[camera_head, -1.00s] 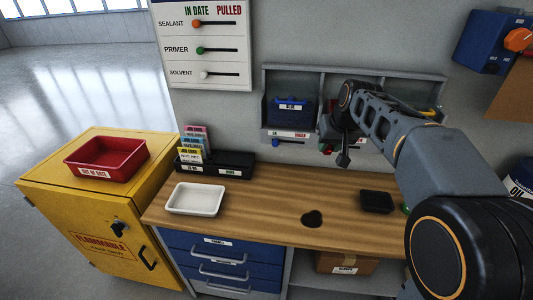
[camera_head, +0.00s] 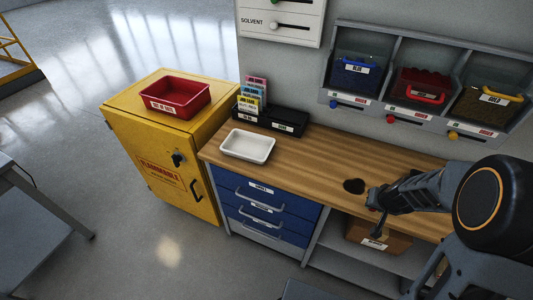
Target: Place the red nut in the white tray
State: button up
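The white tray (camera_head: 247,157) lies on the left part of the wooden bench top and looks empty. The middle bin of the wall rack, the red bin (camera_head: 417,93), has a red handle and red contents. No separate red nut can be made out in this view. My gripper (camera_head: 375,222) points down at the bench's front edge, right of the white tray and well apart from it. Its fingers are small and dark, so I cannot tell whether they are open or hold anything.
A blue bin (camera_head: 356,82) and a gold bin (camera_head: 485,105) flank the red bin. A red tray (camera_head: 175,101) sits on the yellow cabinet (camera_head: 137,131). Black boxes (camera_head: 286,122) and coloured cards stand behind the white tray.

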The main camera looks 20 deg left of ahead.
aim_at(242, 148)
jog(key=u, duration=0.5)
jog(key=k, duration=1.15)
jog(key=u, duration=1.1)
jog(key=i, duration=0.4)
jog(key=u, duration=0.75)
jog(key=i, duration=1.35)
jog(key=z, duration=1.3)
jog(key=i, duration=0.95)
jog(key=z, duration=0.3)
